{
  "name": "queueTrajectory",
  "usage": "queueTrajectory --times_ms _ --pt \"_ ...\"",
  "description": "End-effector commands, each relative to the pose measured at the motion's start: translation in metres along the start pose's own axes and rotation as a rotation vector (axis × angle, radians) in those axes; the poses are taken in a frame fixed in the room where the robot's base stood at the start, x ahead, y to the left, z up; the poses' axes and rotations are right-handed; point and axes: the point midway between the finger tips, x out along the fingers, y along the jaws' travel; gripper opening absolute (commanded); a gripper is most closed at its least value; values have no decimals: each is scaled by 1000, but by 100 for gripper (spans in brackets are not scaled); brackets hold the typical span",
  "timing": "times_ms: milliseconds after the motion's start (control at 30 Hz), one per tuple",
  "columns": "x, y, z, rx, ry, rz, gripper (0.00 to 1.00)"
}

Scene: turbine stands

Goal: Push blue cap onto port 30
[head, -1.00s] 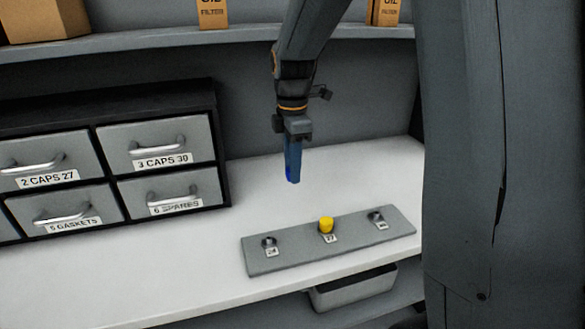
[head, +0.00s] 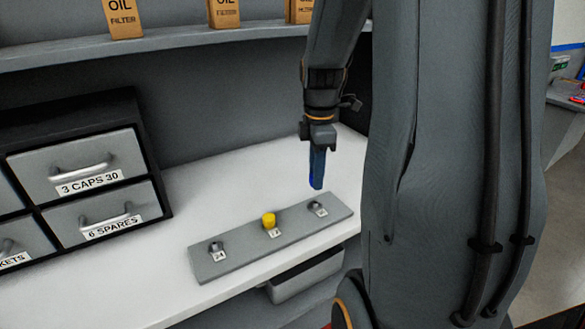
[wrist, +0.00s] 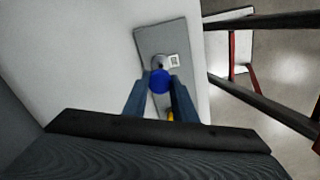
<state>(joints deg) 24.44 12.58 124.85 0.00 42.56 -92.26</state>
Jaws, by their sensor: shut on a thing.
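The blue cap (wrist: 160,82) is held between the fingertips of my gripper (wrist: 160,88), which is shut on it. In the head view my gripper (head: 316,186) points down above the right end of the grey port strip (head: 235,262); the cap is hard to make out there. The right-hand port (head: 318,208), at port 30's place, is a small grey stub with a label too small to read. In the wrist view this port (wrist: 157,61) shows just beyond the cap, partly covered by it. Cap and port look apart in the head view.
A yellow cap (head: 268,220) sits on the middle port. The left port (head: 216,248), labelled 24, is bare. A drawer cabinet (head: 85,175) stands at the left. A grey bin (head: 305,275) is under the bench edge. White bench top (head: 225,195) behind the strip is clear.

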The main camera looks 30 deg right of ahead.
Motion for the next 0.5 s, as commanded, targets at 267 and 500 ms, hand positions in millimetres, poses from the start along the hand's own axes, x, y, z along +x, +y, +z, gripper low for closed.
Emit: queueTrajectory --times_ms 267,500 --pt "10 -1 3 6 0 0 0" --pt "29 0 2 6 0 1 0"
